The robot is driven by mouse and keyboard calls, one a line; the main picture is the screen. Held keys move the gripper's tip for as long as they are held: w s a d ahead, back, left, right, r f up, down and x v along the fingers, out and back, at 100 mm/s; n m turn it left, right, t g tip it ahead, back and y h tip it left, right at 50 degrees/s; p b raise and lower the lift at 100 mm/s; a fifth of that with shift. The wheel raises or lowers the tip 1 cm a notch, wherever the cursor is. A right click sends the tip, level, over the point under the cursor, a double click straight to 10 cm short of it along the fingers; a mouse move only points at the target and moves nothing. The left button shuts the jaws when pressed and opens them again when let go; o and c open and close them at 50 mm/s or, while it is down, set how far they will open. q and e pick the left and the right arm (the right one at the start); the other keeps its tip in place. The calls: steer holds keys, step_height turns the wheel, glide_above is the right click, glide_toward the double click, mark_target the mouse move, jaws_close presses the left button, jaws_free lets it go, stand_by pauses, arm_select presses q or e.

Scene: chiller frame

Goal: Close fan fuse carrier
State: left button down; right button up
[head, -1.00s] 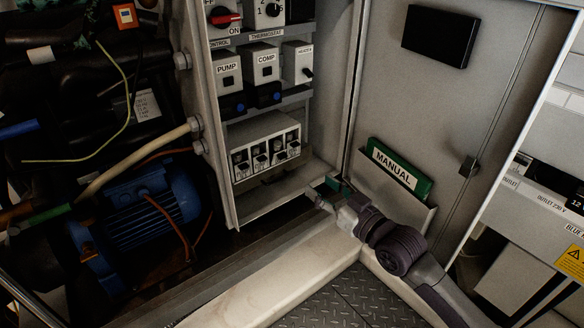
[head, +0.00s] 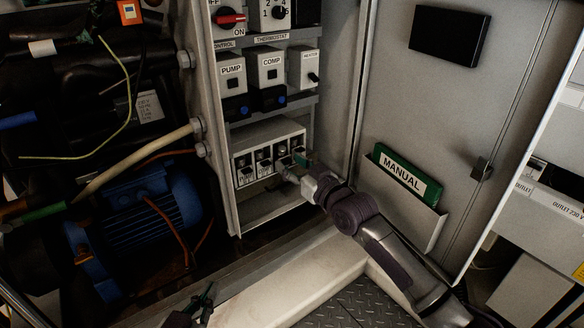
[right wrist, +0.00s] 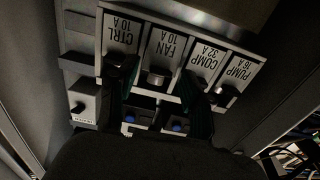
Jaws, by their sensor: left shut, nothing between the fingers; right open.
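The white fuse block (head: 272,137) sits low in the cabinet column, with several carriers in a row. In the right wrist view it appears inverted, labelled CTRL, FAN, COMP and PUMP. The fan fuse carrier (right wrist: 158,76) is under the FAN label; its handle looks tilted out, though the dark picture makes this unsure. It also shows in the head view (head: 281,161). My right gripper (right wrist: 158,92) is open, its fingers on either side of the fan carrier, in front of CTRL and COMP. It also shows in the head view (head: 293,167). My left gripper (head: 205,297) is shut and empty at the bottom edge.
PUMP (head: 232,72), COMP (head: 267,66) and heater switches stand above the block. A green manual (head: 402,175) sits in the door pocket to the right. A blue motor (head: 140,225) and cables fill the left. A pale sill (head: 290,285) runs below.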

arm_select(q)
steer(key=shift+r, duration=0.1)
arm_select(e)
steer(key=shift+w, duration=0.1)
jaws_close()
steer(key=p, duration=0.2)
steer(key=shift+a+r+g+p, duration=0.15)
steer(key=shift+r+g+p, duration=0.15)
steer(key=shift+r, duration=0.05)
arm_select(q)
steer(key=s+a+f+g+y+p, duration=0.3)
steer(key=s+a+f+g+p, duration=0.15)
steer(key=s+f+g, duration=0.8)
arm_select(e)
steer(key=shift+w+a+r+g+h, duration=0.1)
steer(key=shift+w+r+g+h, duration=0.15)
steer(key=shift+r+g+h, duration=0.25)
steer(key=g+p, duration=0.1)
steer(key=p, duration=0.1)
steer(key=h+p, duration=0.1)
steer(key=shift+w+a+f+g+p, duration=0.15)
steer(key=shift+w+a+g+p, duration=0.1)
steer(key=shift+w+g+p, duration=0.15)
arm_select(q)
step_height(320, 180, down, 12)
steer(key=s, duration=0.2)
steer(key=shift+a+f, duration=0.15)
steer(key=shift+a, duration=0.2)
